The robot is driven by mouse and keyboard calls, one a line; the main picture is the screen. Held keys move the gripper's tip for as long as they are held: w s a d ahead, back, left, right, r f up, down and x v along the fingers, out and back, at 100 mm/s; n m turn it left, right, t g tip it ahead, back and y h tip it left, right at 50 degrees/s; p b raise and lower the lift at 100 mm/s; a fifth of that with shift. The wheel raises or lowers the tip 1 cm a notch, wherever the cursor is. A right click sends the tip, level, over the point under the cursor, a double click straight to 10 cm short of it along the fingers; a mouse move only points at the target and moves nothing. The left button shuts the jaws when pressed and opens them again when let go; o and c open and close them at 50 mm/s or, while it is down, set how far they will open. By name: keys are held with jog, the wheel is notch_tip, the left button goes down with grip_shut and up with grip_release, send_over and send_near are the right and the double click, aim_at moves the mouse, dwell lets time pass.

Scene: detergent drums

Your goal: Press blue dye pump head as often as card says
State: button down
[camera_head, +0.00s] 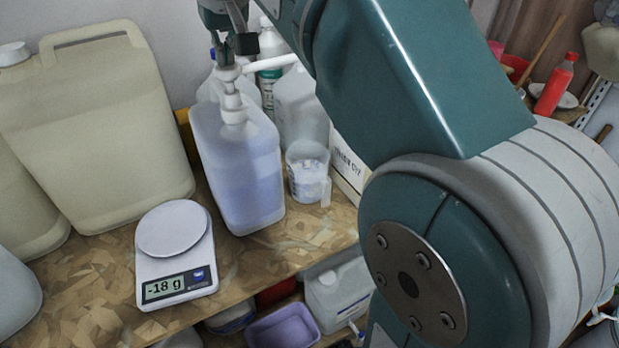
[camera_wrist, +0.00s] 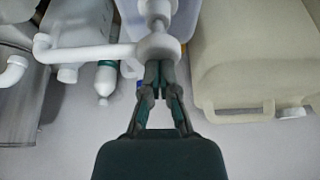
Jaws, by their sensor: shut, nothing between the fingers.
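A translucent jerrycan of pale blue liquid (camera_head: 243,185) stands on the shelf with a white pump (camera_head: 232,105) on top. The pump head (camera_head: 228,74) has a white spout pointing right in the head view. My gripper (camera_head: 226,56) is shut and empty, pointing down with its tips at the top of the pump head. In the wrist view my gripper (camera_wrist: 159,72) has its closed tips over the round pump head (camera_wrist: 158,47); whether they touch cannot be told. A clear measuring jug (camera_head: 308,180) stands right of the jerrycan. A white lettered card or box (camera_head: 347,165) is partly hidden by my arm; its writing is unreadable.
A white scale (camera_head: 174,252) reading -18 g stands front left of the jerrycan. A large beige canister (camera_head: 105,125) is at left. Other bottles stand close behind the pump. A red bottle (camera_head: 556,85) is far right. A lower shelf holds a purple tub (camera_head: 283,333).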

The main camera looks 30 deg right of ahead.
jog(key=shift+r, duration=2.35)
jog(key=shift+r, duration=0.1)
notch_tip(320, 180, up, 6)
jog(key=shift+f, duration=0.1)
jog(key=s+f, duration=0.6)
jog(key=f, duration=0.4)
jog(key=s+f, duration=0.7)
jog(key=f, duration=0.4)
jog(key=s+f+t, duration=0.1)
jog(key=s+f, duration=0.6)
jog(key=f, duration=0.4)
jog(key=shift+s+f, duration=0.2)
jog(key=shift+f, duration=0.05)
